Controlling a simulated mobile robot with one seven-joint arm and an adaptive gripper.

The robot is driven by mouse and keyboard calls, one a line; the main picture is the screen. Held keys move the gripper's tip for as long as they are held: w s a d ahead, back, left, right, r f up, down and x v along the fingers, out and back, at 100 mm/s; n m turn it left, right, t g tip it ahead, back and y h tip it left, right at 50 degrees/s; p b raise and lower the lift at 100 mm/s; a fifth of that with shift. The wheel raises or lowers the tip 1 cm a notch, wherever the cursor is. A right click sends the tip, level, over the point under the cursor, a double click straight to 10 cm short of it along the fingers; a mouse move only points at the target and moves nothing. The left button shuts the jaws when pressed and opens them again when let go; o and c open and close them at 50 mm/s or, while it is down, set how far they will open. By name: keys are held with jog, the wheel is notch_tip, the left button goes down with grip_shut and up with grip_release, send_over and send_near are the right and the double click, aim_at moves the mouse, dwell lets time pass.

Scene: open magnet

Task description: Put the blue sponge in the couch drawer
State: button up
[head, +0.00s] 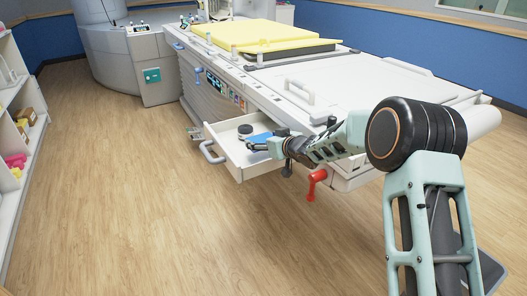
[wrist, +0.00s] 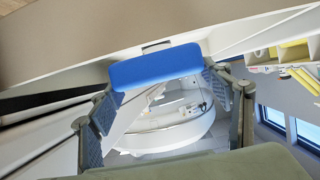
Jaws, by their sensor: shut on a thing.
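The couch drawer (head: 232,152) is pulled open from the side of the white couch, with a grey handle on its front. My gripper (head: 262,143) reaches over the open drawer from the right. It is shut on the blue sponge (head: 258,138), which shows over the inside of the drawer. In the wrist view the blue sponge (wrist: 155,67) lies across between the two fingertips of my gripper (wrist: 160,78). Whether the sponge touches the drawer floor cannot be told. The gripper and arm hide the drawer's right part.
A dark round object (head: 245,130) sits in the drawer. A red lever (head: 316,183) hangs below the couch (head: 345,85), near my arm. A yellow pad (head: 245,35) lies on the couch's far part. White shelves (head: 18,120) stand at far left. The wooden floor before the drawer is clear.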

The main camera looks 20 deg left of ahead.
aim_at(263, 157)
jog(key=shift+w+a+f, duration=0.2)
jog(key=shift+w+f, duration=0.3)
jog(key=shift+f, duration=0.2)
notch_tip(263, 157, down, 3)
jog(key=shift+w+f+b, duration=0.1)
jog(key=shift+b, duration=0.55)
jog(key=o, duration=0.9)
jog(key=shift+o, duration=0.2)
